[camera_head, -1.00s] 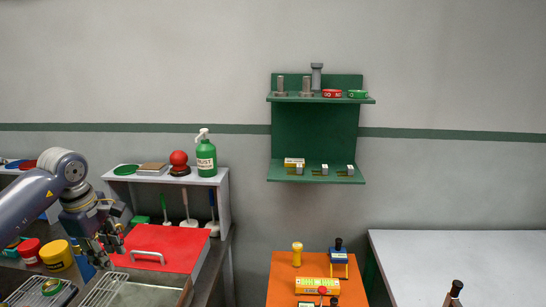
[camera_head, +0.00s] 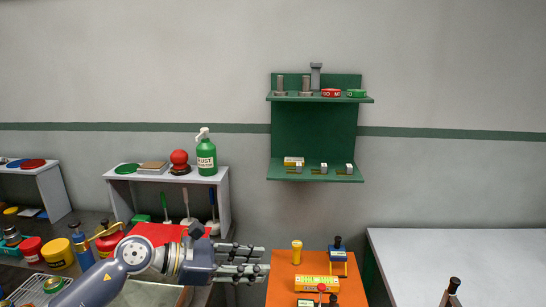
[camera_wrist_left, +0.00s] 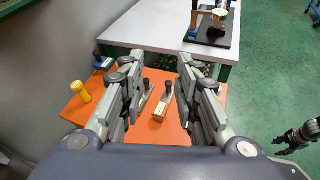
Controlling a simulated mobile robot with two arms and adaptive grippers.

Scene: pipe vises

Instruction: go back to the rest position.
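My left arm comes in from the lower left of the head view. Its gripper (camera_head: 240,262) points right, in front of the red-topped sink area and just left of the orange table (camera_head: 283,285). In the left wrist view the two fingers of the left gripper (camera_wrist_left: 160,68) stand wide apart with nothing between them. The orange table (camera_wrist_left: 172,132) shows beyond and below them. A dark jointed thing (camera_wrist_left: 298,137) at the right edge of the wrist view looks like my right gripper; its fingers are too small to read. The right gripper does not show in the head view.
The orange table holds a yellow cylinder (camera_head: 297,252), a blue block tool (camera_head: 338,255) and a yellow box (camera_head: 317,284). A white table (camera_head: 470,255) stands right. A green shelf (camera_head: 315,130) hangs on the wall. A grey shelf (camera_head: 222,190) bears a green bottle (camera_head: 206,158).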

